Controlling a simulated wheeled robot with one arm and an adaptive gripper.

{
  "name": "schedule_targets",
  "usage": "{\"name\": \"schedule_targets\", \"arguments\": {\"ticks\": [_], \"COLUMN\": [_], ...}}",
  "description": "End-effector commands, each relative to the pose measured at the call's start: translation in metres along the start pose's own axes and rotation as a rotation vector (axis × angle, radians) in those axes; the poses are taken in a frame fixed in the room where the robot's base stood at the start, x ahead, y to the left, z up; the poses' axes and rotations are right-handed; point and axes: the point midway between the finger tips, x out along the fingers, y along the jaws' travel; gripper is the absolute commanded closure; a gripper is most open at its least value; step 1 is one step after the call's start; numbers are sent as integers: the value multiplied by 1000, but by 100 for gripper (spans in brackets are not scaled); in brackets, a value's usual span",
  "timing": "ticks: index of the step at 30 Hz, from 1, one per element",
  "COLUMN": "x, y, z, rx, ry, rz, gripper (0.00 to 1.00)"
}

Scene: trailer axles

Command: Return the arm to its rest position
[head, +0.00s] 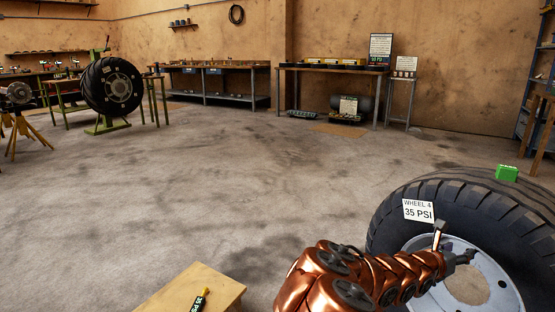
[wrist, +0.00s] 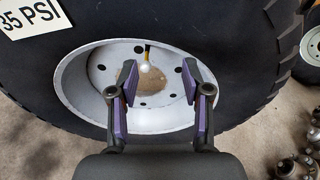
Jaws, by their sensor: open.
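My arm, copper-coloured in the head view, reaches right from the bottom middle to the large wheel at the right. My gripper (wrist: 158,75) is open and empty, its purple-padded fingers apart in front of the wheel's pale rim (wrist: 78,95). In the head view my gripper (head: 470,257) is small and overlaps the rim. The wheel has a black tyre (head: 388,223) and a white card (head: 418,210) reading "WHEEL 4 35 PSI". In the wrist view a small pale tip on a yellow stem (wrist: 146,62) shows between the fingers, apparently farther back at the rim.
A green block (head: 507,173) sits on top of the tyre. Metal parts (wrist: 290,165) lie right of the wheel. Open concrete floor (head: 220,170) spreads toward the benches behind.

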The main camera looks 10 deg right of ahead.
Motion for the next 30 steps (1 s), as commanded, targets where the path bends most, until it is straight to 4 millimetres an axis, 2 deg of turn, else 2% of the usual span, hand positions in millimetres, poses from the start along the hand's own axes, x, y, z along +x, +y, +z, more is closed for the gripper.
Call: {"name": "schedule_targets", "arguments": {"ticks": [1,3,9,12,15,21,26,30], "x": [-9,-20,-53,-72,-92,-138,-181,-226], "y": [-16,-37,-102,-134,-164,-212,-236,-246], "z": [38,72,145,170,188,204,204,200], "rx": [85,217,582,754,919,1222,1429,1574], "ry": [-18,-38,-70,-70,-56,12,113,236], "rz": [-21,-59,-181,-250,-322,-487,-633,-772], "gripper": [52,52,52,52,52,52,52,52]}}
